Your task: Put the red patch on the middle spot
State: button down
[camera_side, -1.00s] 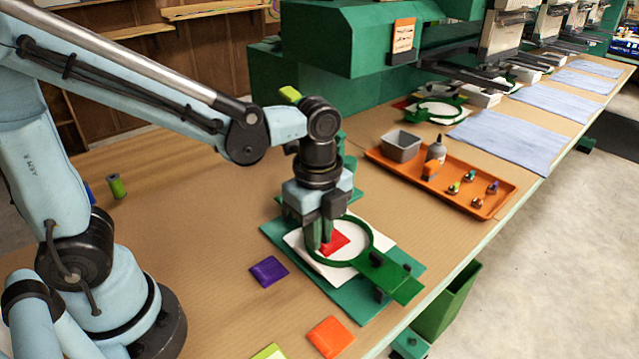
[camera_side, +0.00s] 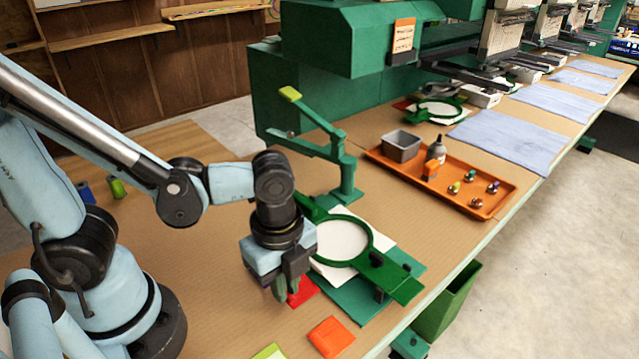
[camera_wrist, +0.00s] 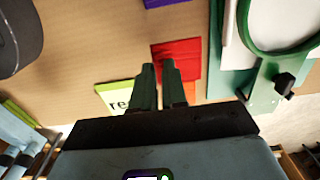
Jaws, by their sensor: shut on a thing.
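The red patch (camera_side: 302,291) is a square, shut in my gripper (camera_side: 281,292). It is near the left edge of the green base under the hoop. The wrist view shows the red patch (camera_wrist: 178,58) at my two fingertips (camera_wrist: 158,67). I cannot tell whether it touches the table. The green hoop (camera_side: 372,243) frames white cloth (camera_side: 340,240) with no patch on it. No marked middle spot shows. The orange patch (camera_side: 331,337) lies in front, and a lime patch (camera_side: 270,352) is at the bottom edge.
A green lever stand (camera_side: 347,170) rises behind the hoop. An orange tray (camera_side: 480,207) holds a grey bin, a bottle and small items. Thread spools (camera_side: 118,188) stand at the left. Bare tabletop lies at centre left.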

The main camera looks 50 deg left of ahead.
jog(key=shift+f, duration=0.15)
jog(key=shift+f, duration=1.65)
jog(key=c, duration=1.1)
grip_release()
jog(key=shift+r, duration=3.5)
